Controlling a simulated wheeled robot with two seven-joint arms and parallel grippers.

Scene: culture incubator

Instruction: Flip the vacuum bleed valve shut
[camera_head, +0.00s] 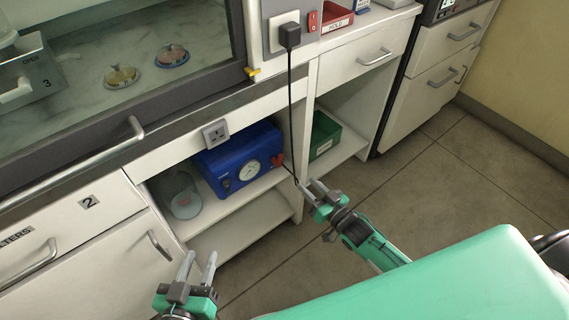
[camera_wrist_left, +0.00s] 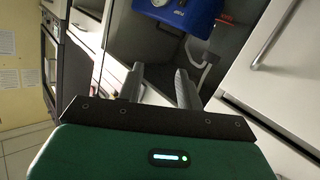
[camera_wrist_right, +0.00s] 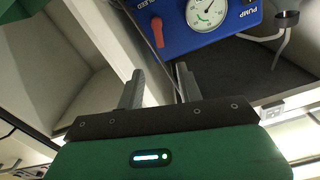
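The blue vacuum pump (camera_head: 237,163) stands on the upper shelf of the open cabinet, with a round white gauge (camera_head: 249,171) on its front. Its red bleed valve lever (camera_head: 277,160) is at the pump's right end. In the right wrist view the lever (camera_wrist_right: 157,32) hangs roughly downward beside the gauge, under a partly cut-off bleed label. My right gripper (camera_head: 310,186) is open and empty, in front of and right of the lever, apart from it. My left gripper (camera_head: 199,260) is open and empty, low in front of the cabinet. The pump also shows in the left wrist view (camera_wrist_left: 190,14).
A clear vessel (camera_head: 184,197) stands left of the pump. A black cable (camera_head: 290,110) hangs from the plug down past the pump's right side. A green bin (camera_head: 324,136) sits in the right-hand compartment. The lower shelf and the floor ahead are clear.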

